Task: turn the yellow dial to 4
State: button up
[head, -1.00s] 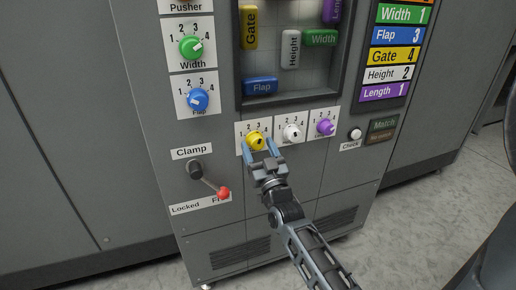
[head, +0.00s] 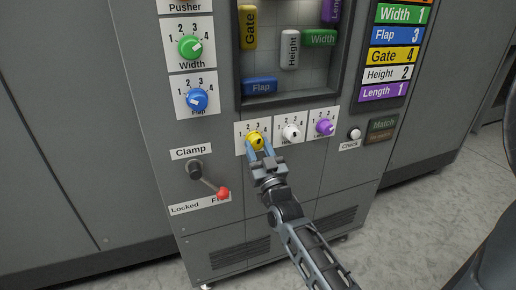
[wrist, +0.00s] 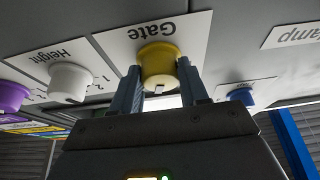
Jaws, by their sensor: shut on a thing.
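The yellow dial (head: 255,139) sits on a white plate with numbers 1 to 4, low on the grey machine front. In the wrist view the yellow dial (wrist: 158,64) shows under the upside-down word Gate, between my two fingers. My gripper (head: 261,147) is shut on the dial, one finger on each side. Its fingers also show in the wrist view (wrist: 160,88). A dark mark shows on the dial, but which number it points to is too small to tell. The sign at upper right reads Gate 4 (head: 394,56).
The white Height dial (head: 291,132) and purple dial (head: 324,127) stand close to the right. The blue Flap dial (head: 197,99) and green Width dial (head: 190,47) are at upper left. A red-knobbed clamp lever (head: 222,193) is at lower left. A white check button (head: 355,134) is at right.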

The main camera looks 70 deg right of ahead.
jog(key=shift+r+m, duration=0.15)
jog(key=shift+m, duration=0.15)
jog(key=m+p, duration=0.1)
jog(key=m+g+h+p, duration=0.1)
jog(key=m, duration=0.1)
jog(key=m+g+p, duration=0.1)
jog(key=p, duration=0.1)
jog(key=shift+w+r+m, duration=0.15)
jog(key=shift+r+m, duration=0.1)
jog(key=shift+m, duration=0.05)
jog(key=m+g+p, duration=0.1)
jog(key=m+p, duration=0.1)
jog(key=m, duration=0.1)
jog(key=m+g+h+p, duration=0.1)
jog(key=m+g, duration=0.1)
jog(key=shift+w+a+f+m+p, duration=0.1)
jog(key=shift+f+m+p, duration=0.05)
jog(key=shift+m+p, duration=0.25)
jog(key=o, duration=1.1)
jog(key=shift+c, duration=0.2)
jog(key=shift+f, duration=0.1)
jog(key=v, duration=0.7)
jog(key=shift+a+b, duration=0.3)
jog(key=shift+a, duration=0.05)
